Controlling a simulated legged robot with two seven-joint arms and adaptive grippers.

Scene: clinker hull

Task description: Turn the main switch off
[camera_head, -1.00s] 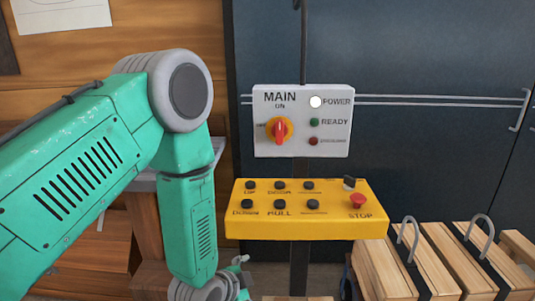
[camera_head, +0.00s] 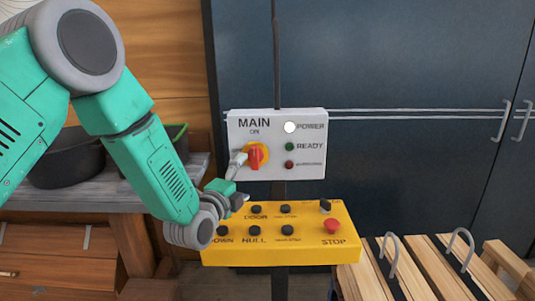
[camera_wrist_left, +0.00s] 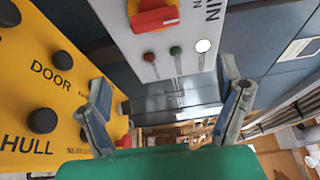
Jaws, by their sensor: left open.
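The main switch (camera_head: 257,156) is a red handle on a yellow disc, upright under the words MAIN ON on a white panel (camera_head: 310,170). The white POWER lamp (camera_head: 290,127) looks lit. My left gripper (camera_head: 240,180) is open and empty, just left of and below the switch, with one finger close to the handle's left side. I cannot tell whether it touches. In the left wrist view the red handle (camera_wrist_left: 155,18) shows at the top, beyond and above the spread fingers (camera_wrist_left: 168,108). My right gripper is not in view.
A yellow button box (camera_head: 300,250) with black buttons and a red STOP button (camera_head: 332,226) sits right below the panel, close under my left gripper. Wooden slatted crates (camera_head: 430,265) stand at the lower right. A dark pot (camera_head: 68,160) rests on a bench at left.

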